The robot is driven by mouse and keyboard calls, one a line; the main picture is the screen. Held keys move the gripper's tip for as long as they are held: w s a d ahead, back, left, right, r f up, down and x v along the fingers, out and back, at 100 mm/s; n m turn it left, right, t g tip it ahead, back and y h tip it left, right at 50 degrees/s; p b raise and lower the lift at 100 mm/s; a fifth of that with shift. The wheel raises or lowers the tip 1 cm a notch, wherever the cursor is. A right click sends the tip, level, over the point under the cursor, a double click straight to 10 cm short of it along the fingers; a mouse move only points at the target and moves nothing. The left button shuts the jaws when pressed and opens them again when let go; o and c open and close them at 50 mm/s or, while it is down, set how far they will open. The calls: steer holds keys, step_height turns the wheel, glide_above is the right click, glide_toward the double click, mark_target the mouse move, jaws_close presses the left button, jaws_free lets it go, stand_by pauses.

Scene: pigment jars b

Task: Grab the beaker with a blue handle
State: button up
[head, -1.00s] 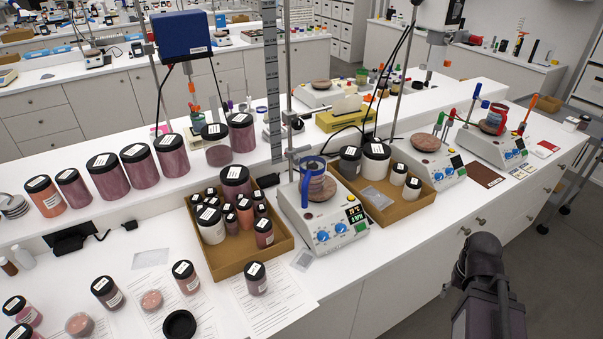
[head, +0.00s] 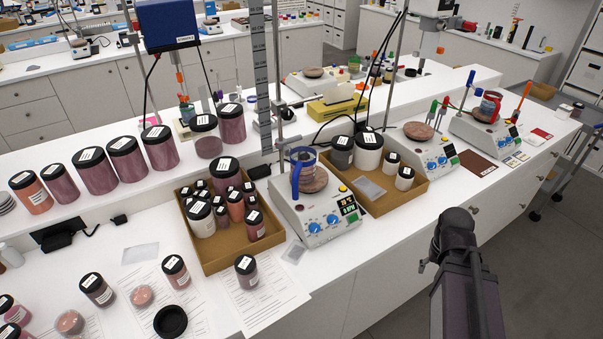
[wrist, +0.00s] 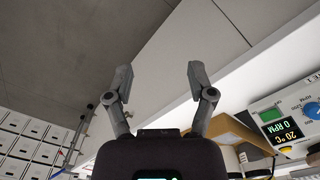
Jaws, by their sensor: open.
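The beaker with a blue handle (head: 296,179) stands upright on the round plate of a white hotplate stirrer (head: 318,221) near the middle of the bench in the head view. Its blue handle faces the lower left. My gripper shows in the wrist view (wrist: 158,85), with its two fingers spread wide and nothing between them. In the head view my dark arm rises at the lower right, in front of the bench and well right of the beaker. The fingers are not clear in the head view. The beaker is not seen in the wrist view.
A cardboard tray of jars (head: 228,260) stands left of the stirrer, another tray (head: 398,204) right of it. A metal stand rod rises behind the beaker. A second beaker, with a red handle (head: 489,107), sits on the far right stirrer. The aisle floor (head: 558,235) is clear.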

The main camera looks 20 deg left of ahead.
steer(key=w+a+r+n+t+h+b, duration=0.1)
steer(key=w+a+r+n+t+h, duration=0.25)
steer(key=a, duration=0.85)
steer(key=w+a+n+t+h+b, duration=0.2)
steer(key=w+a+n+t+h, duration=0.3)
steer(key=a, duration=0.6)
steer(key=s+a+r+t, duration=0.1)
steer(key=a+r+t, duration=0.1)
steer(key=a, duration=0.7)
steer(key=s+a+r+n+t+y+b, duration=0.1)
steer(key=a+r, duration=0.3)
steer(key=a, duration=0.5)
steer(key=s+a+r+n+t+y, duration=0.1)
steer(key=s+a+r+t, duration=0.1)
steer(key=a, duration=0.7)
steer(key=shift+s+r+t, duration=0.3)
steer(key=shift+r+t, duration=0.2)
steer(key=shift+t, duration=0.35)
steer(key=b+x, duration=0.1)
steer(key=x, duration=0.7)
steer(key=shift+w, duration=0.3)
steer(key=shift+d, duration=0.1)
steer(key=shift+f, duration=0.1)
